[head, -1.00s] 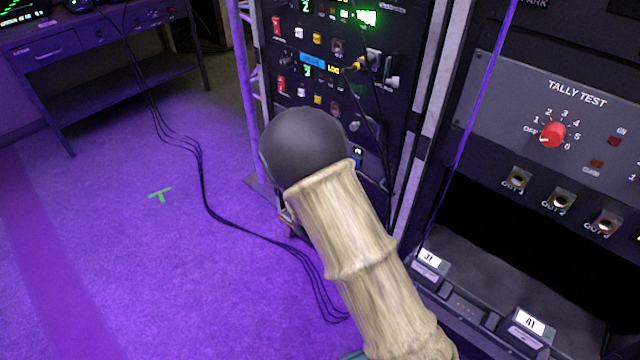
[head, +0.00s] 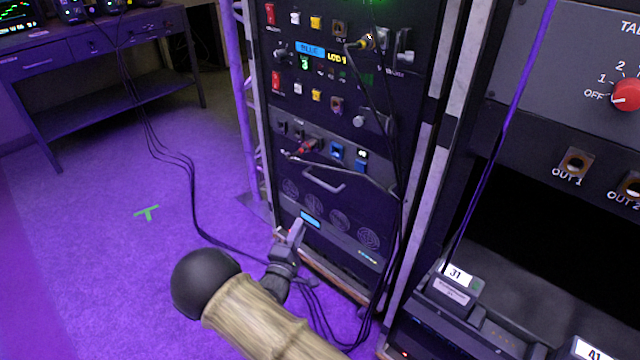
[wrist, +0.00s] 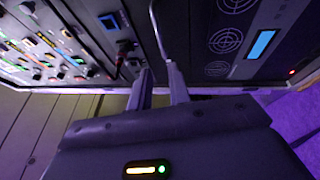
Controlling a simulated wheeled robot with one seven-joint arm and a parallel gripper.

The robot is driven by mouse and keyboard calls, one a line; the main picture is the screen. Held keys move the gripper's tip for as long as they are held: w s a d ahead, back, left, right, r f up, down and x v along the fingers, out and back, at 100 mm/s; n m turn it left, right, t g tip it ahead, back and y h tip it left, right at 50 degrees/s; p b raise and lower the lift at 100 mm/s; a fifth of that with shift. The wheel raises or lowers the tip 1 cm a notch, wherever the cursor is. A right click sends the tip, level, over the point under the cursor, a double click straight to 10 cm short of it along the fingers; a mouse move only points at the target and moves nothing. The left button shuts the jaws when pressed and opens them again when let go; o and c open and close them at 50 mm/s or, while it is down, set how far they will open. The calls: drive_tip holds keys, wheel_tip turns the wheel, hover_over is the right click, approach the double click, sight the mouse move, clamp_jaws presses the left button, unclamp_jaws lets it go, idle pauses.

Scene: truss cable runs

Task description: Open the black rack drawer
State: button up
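The black drawer front (head: 345,197) sits low in the left rack, below a row of connectors. It carries a pale bar handle (head: 324,184) and looks shut. My gripper (head: 298,226) is in front of the lower left of this rack, below and left of the handle in the head view. In the wrist view my two fingers (wrist: 160,74) stand apart, with nothing visibly held between them. The handle (wrist: 157,32) shows just beyond the fingertips there. I cannot tell whether they touch it.
Black cables (head: 385,120) hang down the rack's right side and more run across the floor. A panel with round fan grilles and a blue display (head: 311,219) lies below the handle. A second rack (head: 560,60) stands at right. The purple floor at left is mostly clear.

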sight(319, 181)
drive_tip(key=b+x, duration=0.5)
drive_tip(key=x, duration=1.2)
drive_tip(key=shift+w+d, duration=0.1)
drive_tip(key=shift+w, duration=0.15)
drive_tip(key=shift+c, duration=0.5)
clamp_jaws()
